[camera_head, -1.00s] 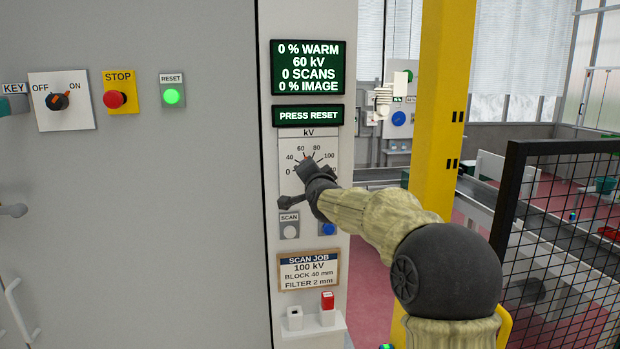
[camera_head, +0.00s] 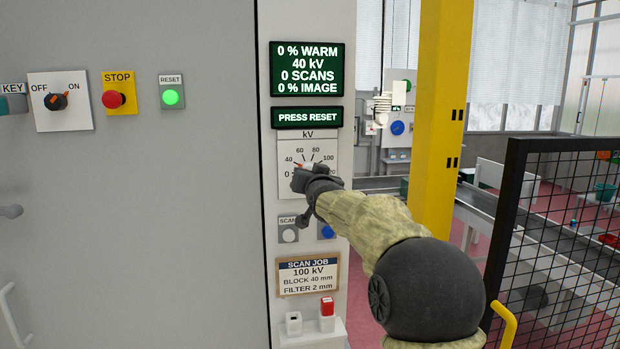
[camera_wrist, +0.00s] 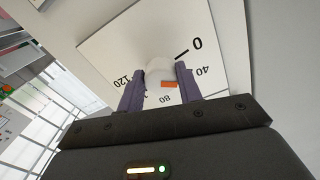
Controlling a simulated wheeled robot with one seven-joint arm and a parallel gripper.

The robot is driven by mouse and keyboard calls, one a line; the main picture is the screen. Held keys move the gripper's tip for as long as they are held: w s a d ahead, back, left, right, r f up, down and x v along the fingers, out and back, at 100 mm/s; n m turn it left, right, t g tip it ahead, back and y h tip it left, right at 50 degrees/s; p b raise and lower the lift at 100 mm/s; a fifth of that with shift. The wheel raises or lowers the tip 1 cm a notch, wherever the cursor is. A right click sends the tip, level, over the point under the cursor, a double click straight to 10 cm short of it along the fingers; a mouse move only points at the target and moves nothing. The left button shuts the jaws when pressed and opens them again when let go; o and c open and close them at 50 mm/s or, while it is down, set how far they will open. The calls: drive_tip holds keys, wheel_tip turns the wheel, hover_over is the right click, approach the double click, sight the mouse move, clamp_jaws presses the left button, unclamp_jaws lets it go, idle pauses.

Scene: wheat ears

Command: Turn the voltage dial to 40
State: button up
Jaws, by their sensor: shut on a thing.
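The kV dial plate (camera_head: 326,152) is white, with a scale from 0 to 120, on the narrow panel. The dial knob (camera_wrist: 159,68) is pale with an orange mark and sits between my fingers in the wrist view. My gripper (camera_head: 303,178) is shut on this knob and hides most of it in the head view. A reddish mark shows near the 40 at my fingertips. The green display (camera_head: 307,69) above reads 0 % WARM, 40 kV, 0 SCANS, 0 % IMAGE.
A strip (camera_head: 307,117) reads PRESS RESET. SCAN button (camera_head: 289,235) and blue button (camera_head: 327,231) sit below the dial. The job card (camera_head: 308,275) reads 100 kV. RESET (camera_head: 171,97), STOP (camera_head: 114,100) and the OFF/ON switch (camera_head: 57,101) are left. A yellow post (camera_head: 440,110) stands right.

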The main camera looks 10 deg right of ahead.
drive_tip(key=shift+f, duration=0.25)
drive_tip(key=o, duration=1)
drive_tip(key=shift+r, duration=0.15)
drive_tip(key=shift+s, duration=0.1)
drive_tip(key=s+b, duration=0.5)
drive_tip(key=s, duration=1.2)
drive_tip(key=shift+s, duration=0.1)
